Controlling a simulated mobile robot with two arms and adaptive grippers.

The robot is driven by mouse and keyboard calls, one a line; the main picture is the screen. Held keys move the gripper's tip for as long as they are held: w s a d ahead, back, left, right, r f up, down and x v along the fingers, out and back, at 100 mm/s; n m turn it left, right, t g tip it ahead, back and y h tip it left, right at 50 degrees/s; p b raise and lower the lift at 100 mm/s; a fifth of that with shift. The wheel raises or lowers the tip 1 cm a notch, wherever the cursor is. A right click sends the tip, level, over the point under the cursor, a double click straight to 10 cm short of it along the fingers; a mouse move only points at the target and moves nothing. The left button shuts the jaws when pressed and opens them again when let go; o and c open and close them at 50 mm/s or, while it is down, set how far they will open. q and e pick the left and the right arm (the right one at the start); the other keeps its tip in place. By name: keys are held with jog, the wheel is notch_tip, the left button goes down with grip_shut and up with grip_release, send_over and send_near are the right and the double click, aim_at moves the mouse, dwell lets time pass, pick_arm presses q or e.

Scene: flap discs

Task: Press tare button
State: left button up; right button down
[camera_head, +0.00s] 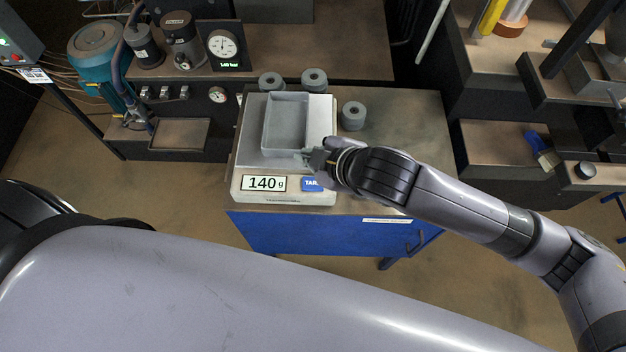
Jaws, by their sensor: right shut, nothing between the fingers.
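A grey scale (242,165) stands on a bench with a blue front. Its display (263,183) reads 140 g. An empty-looking grey tray (288,96) rests on the scale's platform. My right gripper (308,156) is shut and empty, just above the button near the tray's front right corner. I cannot tell whether it touches the scale. My left gripper does not show.
Grey flap discs stand behind the scale (314,80) and to its right (354,115). The bench top (410,125) is clear to the right. A dial gauge (224,45) and machinery stand at the back left. A blue-handled brush (541,146) lies at the right.

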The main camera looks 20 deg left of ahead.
jog(key=b, duration=0.8)
send_over(311, 186)
notch_tip(311, 186, down, 7)
jog(key=shift+r, duration=0.1)
jog(key=shift+f, duration=0.95)
jog(key=shift+f, duration=0.15)
jog(key=shift+f, duration=0.3)
jog(key=shift+f, duration=0.45)
dwell(0.9)
jog(key=shift+r, duration=0.15)
jog(key=shift+r+p, duration=0.7)
jog(key=shift+p, duration=0.1)
